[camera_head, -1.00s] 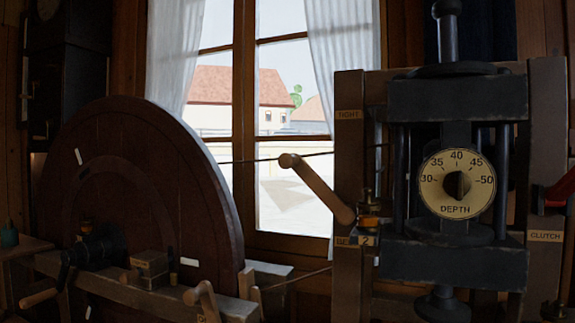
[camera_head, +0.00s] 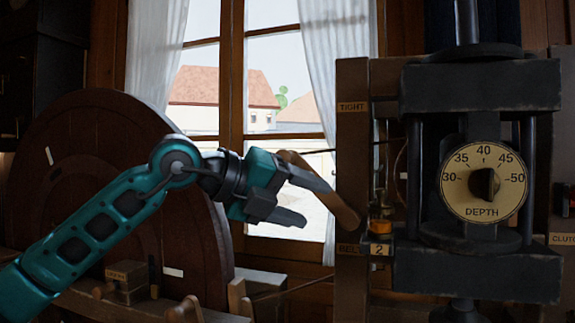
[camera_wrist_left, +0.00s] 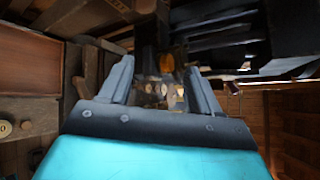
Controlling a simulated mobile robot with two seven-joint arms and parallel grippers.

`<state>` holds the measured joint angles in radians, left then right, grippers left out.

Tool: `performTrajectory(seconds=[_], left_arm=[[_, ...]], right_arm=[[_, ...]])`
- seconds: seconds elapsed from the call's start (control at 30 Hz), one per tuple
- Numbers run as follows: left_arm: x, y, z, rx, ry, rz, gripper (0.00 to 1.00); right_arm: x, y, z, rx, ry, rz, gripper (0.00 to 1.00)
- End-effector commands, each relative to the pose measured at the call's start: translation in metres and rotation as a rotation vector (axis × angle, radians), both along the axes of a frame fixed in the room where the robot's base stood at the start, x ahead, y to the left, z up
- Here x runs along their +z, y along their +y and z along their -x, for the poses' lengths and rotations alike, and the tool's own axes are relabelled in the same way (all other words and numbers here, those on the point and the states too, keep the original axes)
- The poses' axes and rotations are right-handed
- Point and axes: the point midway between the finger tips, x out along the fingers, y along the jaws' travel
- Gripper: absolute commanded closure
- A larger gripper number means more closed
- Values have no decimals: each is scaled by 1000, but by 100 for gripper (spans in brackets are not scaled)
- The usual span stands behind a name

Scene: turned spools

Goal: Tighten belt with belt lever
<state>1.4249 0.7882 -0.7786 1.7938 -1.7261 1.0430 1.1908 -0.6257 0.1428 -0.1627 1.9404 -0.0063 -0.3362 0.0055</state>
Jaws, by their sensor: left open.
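The belt lever (camera_head: 346,214) is a round wooden handle beside the post with the TIGHT label (camera_head: 353,107) above and the BELT label (camera_head: 348,250) below. It slants from its knob at upper left down to its lower right end at the post. My left gripper (camera_head: 317,204) is open, its fingers pointing right. Its upper finger overlaps part of the lever in the head view; I cannot tell whether they touch. In the left wrist view the open fingers (camera_wrist_left: 158,68) have nothing clearly between them, and I cannot pick out the lever there. My right gripper is not in view.
A large dark wooden wheel (camera_head: 60,190) stands at left behind my left arm. A dark metal press with a DEPTH dial (camera_head: 483,183) stands to the right of the post. A small orange knob (camera_head: 380,227) sits above the 2 label. A curtained window lies behind.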

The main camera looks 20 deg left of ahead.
Motion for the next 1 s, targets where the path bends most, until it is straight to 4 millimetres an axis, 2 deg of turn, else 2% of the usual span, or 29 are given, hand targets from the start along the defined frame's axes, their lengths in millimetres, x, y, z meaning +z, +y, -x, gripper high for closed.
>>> performTrajectory(seconds=[0.03,0.2,0.37,0.57,1.0], left_arm=[[22,19,-2,81,-42,-43,37],[72,71,-1,308,-120,-114,37],[92,93,1,406,-147,-129,37],[90,89,-16,416,-147,-131,37],[67,62,-95,413,-149,-130,37]], right_arm=[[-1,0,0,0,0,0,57],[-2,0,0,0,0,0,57],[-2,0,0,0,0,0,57],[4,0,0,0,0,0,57],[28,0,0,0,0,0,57]])
